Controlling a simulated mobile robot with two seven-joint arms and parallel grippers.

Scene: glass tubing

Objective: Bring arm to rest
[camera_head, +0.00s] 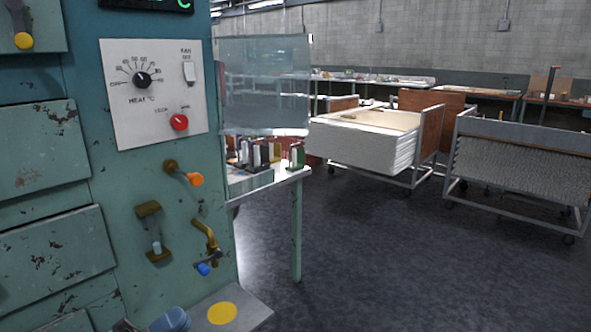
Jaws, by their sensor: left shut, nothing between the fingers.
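My left gripper (126,325) shows only as a small dark part at the bottom edge, low in front of the green cabinet (120,235). It is shut and empty, and most of it is cut off by the frame. A rounded blue-grey part beside it also shows at the bottom edge, probably a part of my arm. My right gripper is not in view.
The cabinet's white panel (125,120) has a black dial (142,80) and a red knob (179,122). Below, a brass valve with an orange tip (195,179) and a blue-handled tap (204,268) stick out. Wheeled carts (365,150) stand behind; the dark floor (380,260) is clear.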

